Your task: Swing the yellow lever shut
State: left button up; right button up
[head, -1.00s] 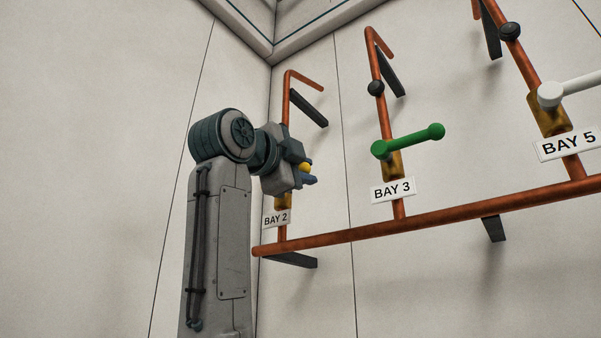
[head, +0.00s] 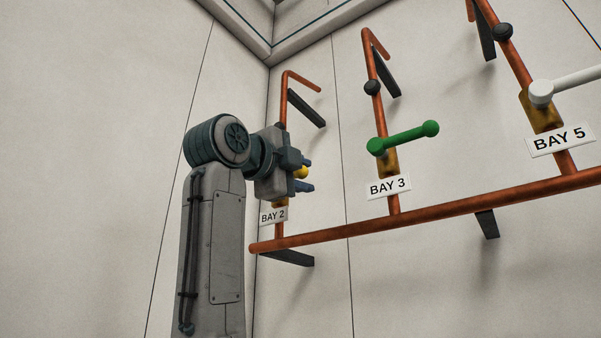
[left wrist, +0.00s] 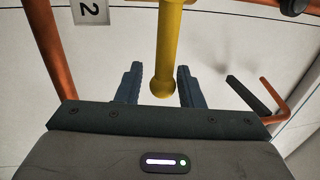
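The yellow lever (left wrist: 168,45) runs down the middle of the left wrist view and ends in a rounded tip. In the head view only its yellow end (head: 301,172) shows, at BAY 2; my gripper hides the rest. My left gripper (head: 307,175) is at this lever, with a blue finger above and below the yellow end. In the left wrist view the fingers of my left gripper (left wrist: 160,84) are apart, one on each side of the lever tip, with a gap on both sides. My right gripper is in neither view.
The BAY 2 label (head: 273,215) hangs just below my left gripper. To the right are a green lever (head: 403,138) at BAY 3 and a white lever (head: 565,86) at BAY 5. A copper pipe (head: 430,214) runs along below them. Dark brackets (head: 307,108) stick out from the wall.

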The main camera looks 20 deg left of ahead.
pick_arm(q)
jog(key=shift+s+a+f, duration=0.1)
jog(key=shift+s, duration=0.25)
jog(key=b+v, duration=0.4)
jog(key=v, duration=0.6)
jog(key=shift+b, duration=0.3)
